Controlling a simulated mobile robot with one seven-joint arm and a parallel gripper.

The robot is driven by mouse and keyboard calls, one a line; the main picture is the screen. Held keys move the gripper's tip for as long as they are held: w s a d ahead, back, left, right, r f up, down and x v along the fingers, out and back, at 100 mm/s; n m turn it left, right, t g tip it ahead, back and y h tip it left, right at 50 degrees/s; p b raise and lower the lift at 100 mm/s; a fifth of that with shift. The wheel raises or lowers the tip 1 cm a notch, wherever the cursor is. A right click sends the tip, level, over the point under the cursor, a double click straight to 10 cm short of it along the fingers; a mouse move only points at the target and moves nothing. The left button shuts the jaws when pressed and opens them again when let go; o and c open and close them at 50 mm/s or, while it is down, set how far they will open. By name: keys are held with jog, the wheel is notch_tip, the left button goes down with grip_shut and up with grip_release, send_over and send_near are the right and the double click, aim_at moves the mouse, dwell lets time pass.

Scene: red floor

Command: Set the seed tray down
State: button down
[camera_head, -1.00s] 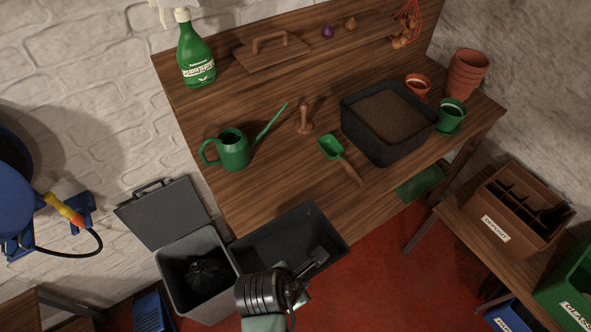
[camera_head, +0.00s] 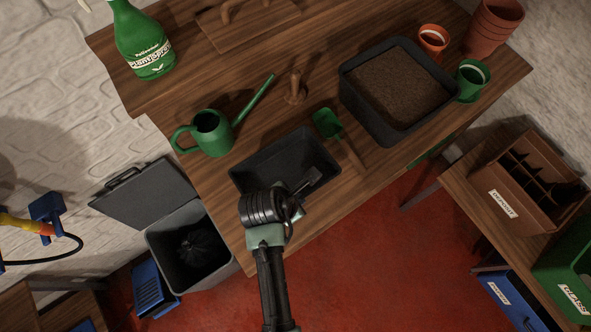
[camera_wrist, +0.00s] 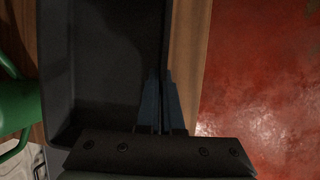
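The seed tray (camera_head: 262,168) is a shallow, empty black tray. In the head view it is over the front left part of the wooden bench (camera_head: 225,88); I cannot tell whether its base touches the top. My gripper (camera_head: 313,177) is at the tray's near right side. In the wrist view the tray (camera_wrist: 95,60) fills the left and middle, and the dark fingers of my gripper (camera_wrist: 160,100) are close together on its side wall. The wall between the fingers is mostly hidden.
A green watering can (camera_head: 212,132) stands left of the tray. A green scoop (camera_head: 327,124) lies just right of it, with a wooden dibber (camera_head: 296,88) behind. A soil-filled black container (camera_head: 375,122) is farther right. A grey bin (camera_head: 183,245) stands below, left of the bench.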

jog(key=shift+f, duration=2.75)
jog(key=shift+f+b, duration=0.15)
jog(key=shift+b, duration=0.15)
jog(key=c, duration=1.1)
grip_release()
